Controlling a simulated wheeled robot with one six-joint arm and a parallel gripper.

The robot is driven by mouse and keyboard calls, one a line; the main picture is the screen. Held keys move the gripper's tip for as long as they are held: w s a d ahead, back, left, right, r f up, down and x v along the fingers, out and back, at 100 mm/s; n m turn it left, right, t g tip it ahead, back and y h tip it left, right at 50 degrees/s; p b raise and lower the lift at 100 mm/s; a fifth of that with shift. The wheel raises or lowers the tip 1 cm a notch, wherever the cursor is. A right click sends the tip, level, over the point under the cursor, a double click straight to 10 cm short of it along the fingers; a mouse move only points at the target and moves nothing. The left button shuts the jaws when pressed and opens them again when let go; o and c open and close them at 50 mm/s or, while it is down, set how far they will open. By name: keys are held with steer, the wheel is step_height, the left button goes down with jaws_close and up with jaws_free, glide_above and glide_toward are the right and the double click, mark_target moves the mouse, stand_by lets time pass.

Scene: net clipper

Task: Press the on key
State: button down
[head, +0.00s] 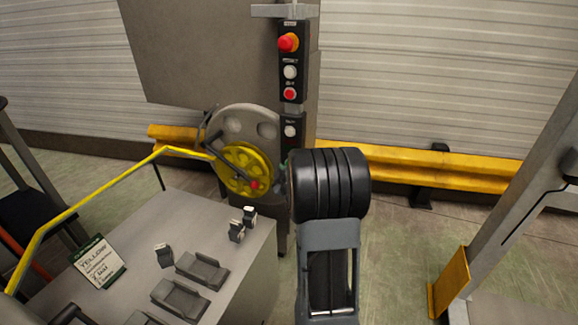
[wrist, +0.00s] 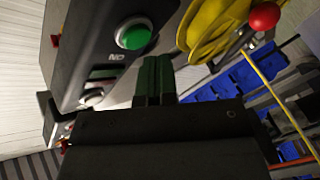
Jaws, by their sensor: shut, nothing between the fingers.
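The green button (wrist: 135,35) is on the dark control panel (wrist: 90,45) in the wrist view. A label that seems to read ON, upside down, lies between it and a white button (wrist: 92,97). My gripper (wrist: 155,62) is shut and empty, its green fingers just right of and below the green button in that view. They appear apart from it, but the depth gap is hard to tell. In the head view the white button (head: 290,131) shows on the lower panel; my dark wrist hides most of what is below it, including the fingertips.
Above are a red mushroom button (head: 288,42), another white button (head: 290,72) and a red button (head: 290,93). A yellow reel (head: 242,170) with a red-knobbed crank (wrist: 265,16) stands close left of my wrist. A grey table (head: 205,222) holds a sign and small parts.

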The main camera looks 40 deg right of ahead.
steer(key=shift+d, duration=0.1)
stand_by(0.6)
steer(key=shift+w+d+b, duration=0.2)
steer(key=shift+d+b, duration=0.1)
steer(key=shift+b, duration=0.15)
steer(key=shift+w+d, duration=0.2)
steer(key=shift+d, duration=0.1)
stand_by(0.6)
steer(key=shift+b, duration=0.35)
steer(key=shift+s+a+b, duration=0.4)
steer(key=shift+a+b, duration=0.05)
steer(key=shift+a, duration=0.25)
steer(key=shift+a, duration=0.1)
steer(key=shift+s+a+b, duration=0.35)
steer(key=shift+s+a, duration=0.1)
steer(key=shift+a, duration=0.25)
steer(key=shift+s+a+b, duration=0.3)
steer(key=shift+s+a, duration=0.1)
steer(key=shift+a, duration=0.25)
steer(key=shift+s+a+b, duration=0.35)
steer(key=shift+s+a, duration=0.1)
steer(key=shift+a, duration=0.25)
